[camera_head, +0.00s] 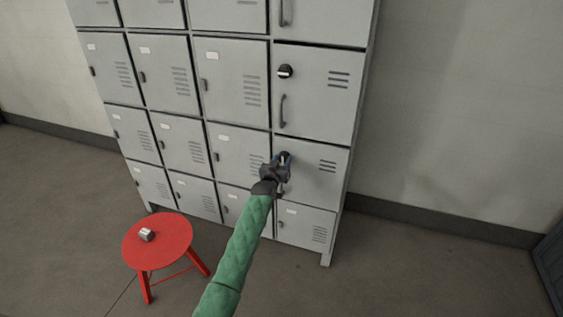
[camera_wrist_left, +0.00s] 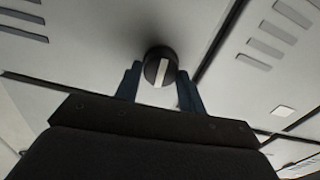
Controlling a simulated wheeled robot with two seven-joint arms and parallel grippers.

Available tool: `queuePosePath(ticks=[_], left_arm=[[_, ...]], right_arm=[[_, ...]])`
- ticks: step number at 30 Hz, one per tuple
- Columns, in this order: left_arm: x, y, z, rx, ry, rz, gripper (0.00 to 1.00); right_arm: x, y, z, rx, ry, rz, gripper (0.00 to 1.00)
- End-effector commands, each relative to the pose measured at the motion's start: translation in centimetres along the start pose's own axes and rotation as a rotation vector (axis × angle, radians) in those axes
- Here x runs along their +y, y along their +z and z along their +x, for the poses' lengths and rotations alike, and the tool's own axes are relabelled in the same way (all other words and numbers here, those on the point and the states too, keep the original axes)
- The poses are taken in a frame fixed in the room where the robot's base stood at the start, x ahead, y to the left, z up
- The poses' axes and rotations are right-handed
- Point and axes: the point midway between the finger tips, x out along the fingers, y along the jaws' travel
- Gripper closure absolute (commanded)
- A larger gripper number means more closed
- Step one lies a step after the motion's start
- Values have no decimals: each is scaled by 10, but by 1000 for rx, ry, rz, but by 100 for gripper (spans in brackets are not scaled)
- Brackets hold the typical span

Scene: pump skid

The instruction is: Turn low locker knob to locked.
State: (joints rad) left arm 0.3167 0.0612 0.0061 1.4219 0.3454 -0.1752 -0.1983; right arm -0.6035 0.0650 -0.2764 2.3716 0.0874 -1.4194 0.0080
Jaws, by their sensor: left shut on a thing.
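The low locker knob (camera_wrist_left: 160,67) is a round black knob with a white bar across its face, on a grey locker door. In the left wrist view the bar runs nearly up and down, tilted slightly. My left gripper (camera_wrist_left: 160,88) has its two dark blue fingers on either side of the knob and is shut on it. In the head view my left gripper (camera_head: 283,160) is at the lower door (camera_head: 315,175) in the right column and partly covers the knob (camera_head: 285,155). My right gripper does not show.
A similar black knob (camera_head: 285,71) and a handle (camera_head: 282,110) are on the door above. A red stool (camera_head: 170,250) with a small metal object (camera_head: 147,234) stands at left.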

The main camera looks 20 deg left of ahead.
Motion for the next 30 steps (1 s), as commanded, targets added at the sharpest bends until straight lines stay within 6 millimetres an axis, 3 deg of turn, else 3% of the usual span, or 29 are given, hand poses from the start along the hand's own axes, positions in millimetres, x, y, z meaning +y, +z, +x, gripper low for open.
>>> queuePosePath(ticks=[30], left_arm=[[-3,2,0,-1,0,-918,83]], right_arm=[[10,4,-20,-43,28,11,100]])
